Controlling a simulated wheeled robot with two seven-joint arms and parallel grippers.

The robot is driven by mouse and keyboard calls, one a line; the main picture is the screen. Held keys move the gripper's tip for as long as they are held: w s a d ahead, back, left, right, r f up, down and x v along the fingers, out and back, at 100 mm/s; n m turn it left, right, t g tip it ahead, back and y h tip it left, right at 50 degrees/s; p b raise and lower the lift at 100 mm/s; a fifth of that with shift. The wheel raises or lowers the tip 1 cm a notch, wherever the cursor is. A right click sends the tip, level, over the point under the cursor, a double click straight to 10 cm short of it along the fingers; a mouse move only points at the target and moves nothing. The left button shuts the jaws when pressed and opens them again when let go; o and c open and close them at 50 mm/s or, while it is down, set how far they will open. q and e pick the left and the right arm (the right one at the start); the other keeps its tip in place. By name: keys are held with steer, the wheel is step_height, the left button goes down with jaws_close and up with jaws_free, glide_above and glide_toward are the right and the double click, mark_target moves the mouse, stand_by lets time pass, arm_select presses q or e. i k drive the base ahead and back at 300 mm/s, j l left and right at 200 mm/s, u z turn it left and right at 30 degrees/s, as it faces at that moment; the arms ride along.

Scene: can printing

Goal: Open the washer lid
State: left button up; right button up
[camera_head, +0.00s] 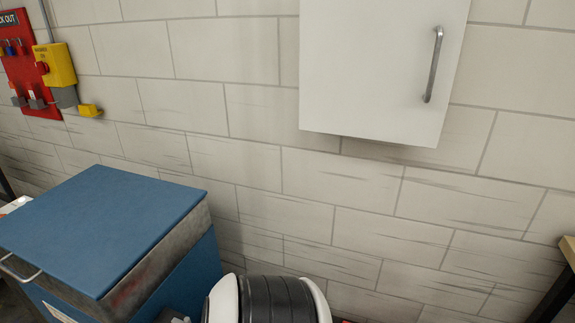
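The washer is a blue box with a worn grey metal band (160,262) below its top, at the lower left. Its flat blue lid (105,220) lies level and looks shut. A bent metal bar handle (20,272) is at the front left of the washer, partly cut off by the picture's left edge. The washer's lower front is cut off by the bottom edge.
A white wall cabinet (375,70) with a metal handle hangs above on the tiled wall (250,170). A red lockout board (28,60) and a yellow box (58,65) are at the upper left. A wooden table edge (568,250) shows at the far right.

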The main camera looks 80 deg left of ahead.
mark_target(86, 232)
steer(key=k+u, duration=0.25)
steer(key=u, duration=0.25)
steer(key=k+j+u, duration=0.15)
steer(key=u, duration=0.3)
steer(key=k+u, duration=0.1)
steer(key=u, duration=2.65)
steer(key=k+l+u, duration=0.15)
steer(key=l+u, duration=0.2)
steer(key=k+l+u, duration=0.35)
steer(key=i+l, duration=0.1)
steer(key=l, duration=0.05)
